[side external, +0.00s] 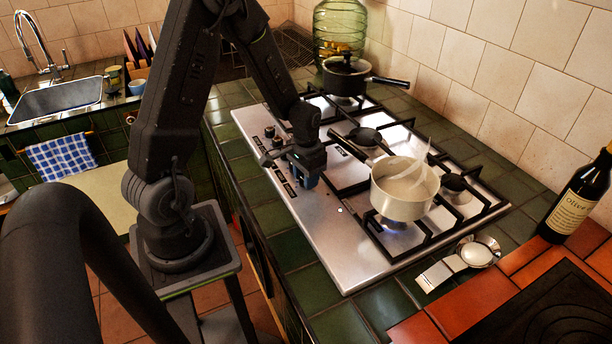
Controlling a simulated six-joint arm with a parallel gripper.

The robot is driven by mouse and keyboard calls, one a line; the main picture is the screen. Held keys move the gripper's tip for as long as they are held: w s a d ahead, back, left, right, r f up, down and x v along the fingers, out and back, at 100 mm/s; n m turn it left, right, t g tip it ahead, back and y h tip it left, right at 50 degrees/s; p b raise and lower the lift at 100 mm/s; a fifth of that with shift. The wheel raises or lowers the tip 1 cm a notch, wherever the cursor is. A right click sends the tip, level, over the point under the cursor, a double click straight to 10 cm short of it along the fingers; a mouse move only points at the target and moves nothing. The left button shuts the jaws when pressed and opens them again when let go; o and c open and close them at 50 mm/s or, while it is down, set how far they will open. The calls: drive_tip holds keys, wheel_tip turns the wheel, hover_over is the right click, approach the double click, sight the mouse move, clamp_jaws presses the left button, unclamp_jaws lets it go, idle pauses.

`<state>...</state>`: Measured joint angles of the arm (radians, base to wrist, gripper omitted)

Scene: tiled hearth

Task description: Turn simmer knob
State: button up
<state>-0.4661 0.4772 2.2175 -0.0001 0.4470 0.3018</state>
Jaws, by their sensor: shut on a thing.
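The steel hob (345,245) is set in green tiles, with its knobs in a row along the left edge. My gripper (305,180) points down at the near end of this row, with its jaws shut on a knob there. The jaws hide that knob, so I cannot see its angle. Other knobs (270,132) stand farther back along the row. A cream saucepan (402,205) sits on the front burner, steaming, with a bluish flame (393,225) under it.
A dark lidded pan (345,78) sits on the back burner, its handle pointing right. A spoon rest (470,255), an oil bottle (580,195) and a green glass jar (338,30) stand around the hob. The hob's near left corner is bare.

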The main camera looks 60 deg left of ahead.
drive_tip(key=shift+m, duration=0.5)
drive_tip(key=o, duration=0.9)
wheel_tip(320, 180, up, 14)
drive_tip(key=shift+f, duration=0.1)
idle(0.3)
drive_tip(key=s+d+r+t, duration=0.2)
drive_tip(key=s+d+r, duration=0.1)
drive_tip(key=s+d, duration=0.1)
drive_tip(key=s+d+r+t, duration=0.1)
drive_tip(key=s+d+r, duration=0.3)
drive_tip(key=d, duration=0.2)
drive_tip(key=s+d+r+t, duration=0.2)
drive_tip(key=s+d+r, duration=0.2)
drive_tip(key=d, duration=0.1)
drive_tip(key=shift+d+m+t, duration=0.3)
drive_tip(key=shift+m, duration=0.1)
